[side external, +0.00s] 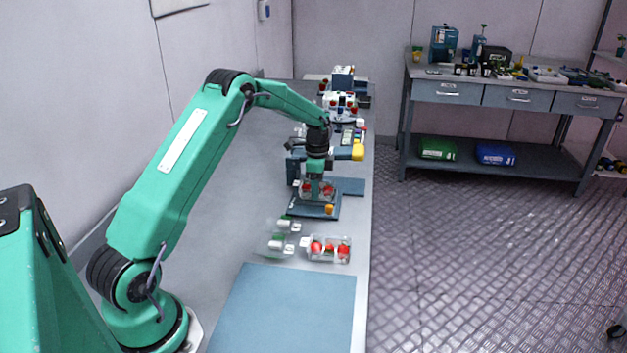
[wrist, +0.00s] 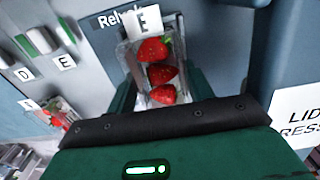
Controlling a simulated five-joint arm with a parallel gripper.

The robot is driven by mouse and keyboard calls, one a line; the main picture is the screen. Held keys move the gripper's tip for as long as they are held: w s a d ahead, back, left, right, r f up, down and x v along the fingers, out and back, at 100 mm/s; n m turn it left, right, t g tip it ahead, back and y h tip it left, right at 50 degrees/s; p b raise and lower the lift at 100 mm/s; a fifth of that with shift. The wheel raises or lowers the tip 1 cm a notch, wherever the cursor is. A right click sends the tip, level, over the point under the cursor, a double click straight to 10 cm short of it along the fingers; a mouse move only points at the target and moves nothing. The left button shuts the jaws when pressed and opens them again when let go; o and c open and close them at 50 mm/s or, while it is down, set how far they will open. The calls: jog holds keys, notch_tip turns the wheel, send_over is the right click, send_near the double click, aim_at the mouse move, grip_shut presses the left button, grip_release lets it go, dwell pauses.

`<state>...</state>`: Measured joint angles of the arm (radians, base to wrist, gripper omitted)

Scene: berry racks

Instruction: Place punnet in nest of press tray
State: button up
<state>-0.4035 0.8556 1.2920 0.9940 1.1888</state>
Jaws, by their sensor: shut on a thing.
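My gripper (side external: 315,177) is shut on a clear punnet (side external: 318,190) with red strawberries, over the blue-grey press tray (side external: 312,211). In the wrist view the punnet (wrist: 130,62) sits between the dark green fingers, with three strawberries in a row and a white tag marked E at its far end. The tray (wrist: 98,38) shows around and beyond it, partly lettered. The nest is hidden under the punnet. I cannot tell whether the punnet touches the tray or hangs just above it.
A second punnet of red berries (side external: 328,249) stands nearer, by a blue mat (side external: 285,305). Clear lids with white tags (side external: 280,236) lie beside it. The lid press (side external: 293,166) stands close behind my gripper; its sign (wrist: 302,118) shows at right. Several items crowd the bench's far end.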

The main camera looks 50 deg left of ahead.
jog(key=shift+f, duration=0.1)
jog(key=o, duration=1)
notch_tip(320, 180, up, 12)
jog(key=shift+r, duration=0.15)
dwell(0.6)
